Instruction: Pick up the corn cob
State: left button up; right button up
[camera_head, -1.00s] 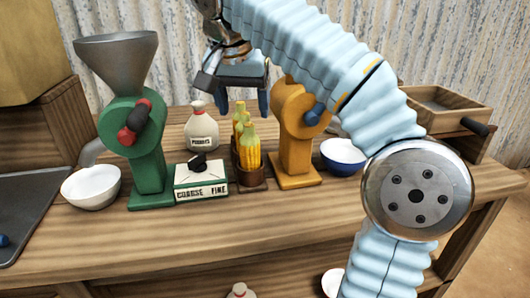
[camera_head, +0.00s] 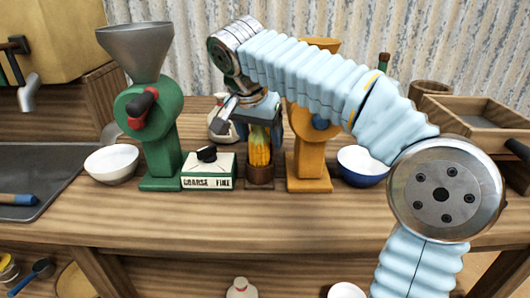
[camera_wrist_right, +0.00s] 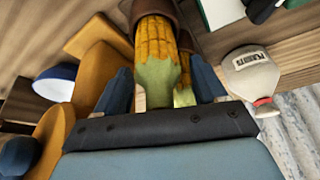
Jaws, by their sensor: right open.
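The corn cob (camera_head: 260,152) stands upright in a small brown cup (camera_head: 260,174) on the counter, between the green mill and the orange mill. My right gripper (camera_head: 257,122) is above it, pointing down, and hides its top in the head view. In the right wrist view the cob (camera_wrist_right: 156,50) has its pale green husk end between the two blue fingers of the right gripper (camera_wrist_right: 165,88), which are apart. A second cob (camera_wrist_right: 184,95) shows partly behind it. My left gripper is not in view.
The green mill (camera_head: 160,150) and the coarse/fine box (camera_head: 209,171) stand to the left, the orange mill (camera_head: 308,160) close on the right. The front counter is clear.

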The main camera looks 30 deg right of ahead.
jog(key=c, duration=1.1)
jog(key=shift+r, duration=0.1)
jog(key=shift+r, duration=0.6)
notch_tip(320, 180, up, 6)
jog(key=shift+s+a+f, duration=0.1)
jog(key=shift+f, duration=0.05)
jog(key=s+a, duration=0.3)
jog(key=a, duration=0.1)
jog(key=s+a, duration=0.4)
jog(key=a, duration=0.1)
jog(key=s+a, duration=0.3)
jog(key=a, duration=0.2)
jog(key=shift+s+a+b, duration=0.15)
jog(key=shift+s+b, duration=0.1)
jog(key=shift+b, duration=0.05)
